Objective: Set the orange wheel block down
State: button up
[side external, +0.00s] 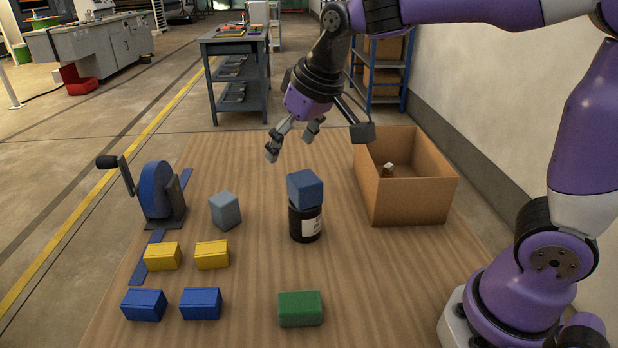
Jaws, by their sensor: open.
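My gripper (292,141) is open and empty, above the far part of the wooden table. No orange wheel block can be made out in this view. A blue wheel with a black crank handle (155,190) stands upright on a dark base at the table's left. A blue block (305,188) sits on top of a black jar with a white label (304,224), below my gripper and nearer the camera. A grey-blue block (225,210) stands on the table between the wheel and the jar.
An open cardboard box (412,203) at the right holds a small object (388,170). Two yellow blocks (212,254), two blue blocks (201,304) and a green block (300,308) lie at the front. Blue strips (147,262) lie at the left. The table between jar and box is clear.

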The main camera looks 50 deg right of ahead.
jog(key=s+d+f, duration=0.2)
jog(key=s+d, duration=0.1)
jog(key=s, duration=1.1)
jog(key=shift+s+t, duration=0.3)
jog(key=shift+s, duration=0.05)
jog(key=shift+d+r, duration=0.1)
